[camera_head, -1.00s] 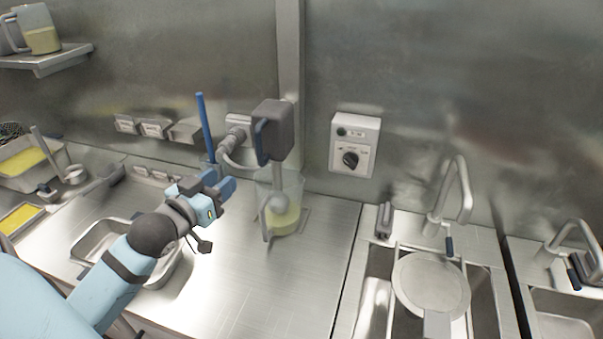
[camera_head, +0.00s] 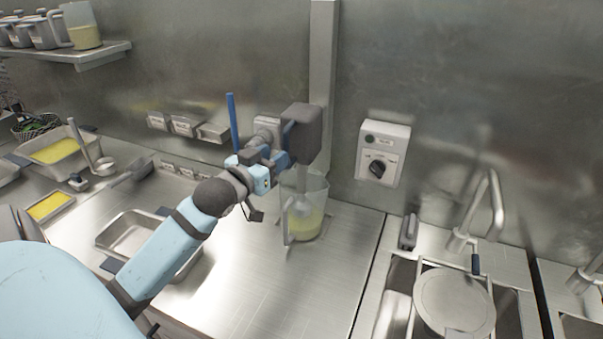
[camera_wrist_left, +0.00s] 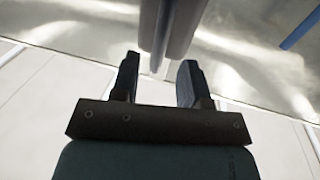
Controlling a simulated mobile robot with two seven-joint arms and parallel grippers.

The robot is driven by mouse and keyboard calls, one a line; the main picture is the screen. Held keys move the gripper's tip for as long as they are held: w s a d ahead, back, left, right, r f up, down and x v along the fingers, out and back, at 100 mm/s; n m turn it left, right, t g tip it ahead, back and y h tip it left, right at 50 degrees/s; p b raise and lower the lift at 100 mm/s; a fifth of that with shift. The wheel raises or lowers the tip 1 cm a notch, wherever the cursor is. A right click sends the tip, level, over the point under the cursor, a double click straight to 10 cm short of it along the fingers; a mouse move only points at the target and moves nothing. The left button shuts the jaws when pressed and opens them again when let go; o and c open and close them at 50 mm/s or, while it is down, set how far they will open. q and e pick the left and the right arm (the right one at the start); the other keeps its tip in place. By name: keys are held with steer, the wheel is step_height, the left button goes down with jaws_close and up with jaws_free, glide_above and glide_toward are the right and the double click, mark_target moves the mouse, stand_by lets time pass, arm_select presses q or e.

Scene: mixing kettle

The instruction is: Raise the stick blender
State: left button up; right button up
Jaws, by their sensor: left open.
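The stick blender (camera_head: 304,128) has a dark grey motor body standing upright above a clear jug (camera_head: 316,192). The jug stands on the steel counter and holds yellow liquid, with the blender's lower end inside it. My left gripper (camera_head: 279,163) is just left of the motor body, at its lower part, and partly overlaps it in the head view. In the left wrist view its two dark fingers (camera_wrist_left: 158,78) are apart. The grey blender (camera_wrist_left: 172,28) shows just beyond the fingertips, its thinner part near the gap. I cannot tell whether they touch. My right gripper is not in view.
A blue upright rod (camera_head: 232,122) stands behind my left gripper. A control box with a dial (camera_head: 383,154) is on the wall at right. An empty steel pan (camera_head: 128,236) sits under my left arm. The counter in front of the jug is clear.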

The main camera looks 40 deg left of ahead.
mark_target(285, 147)
arm_select(q)
steer(key=w, duration=0.3)
steer(key=w+b, duration=0.1)
steer(key=w, duration=0.1)
steer(key=shift+a, duration=0.3)
steer(key=shift+r+p, duration=0.1)
steer(key=shift+p, duration=0.4)
steer(key=shift+c, duration=0.4)
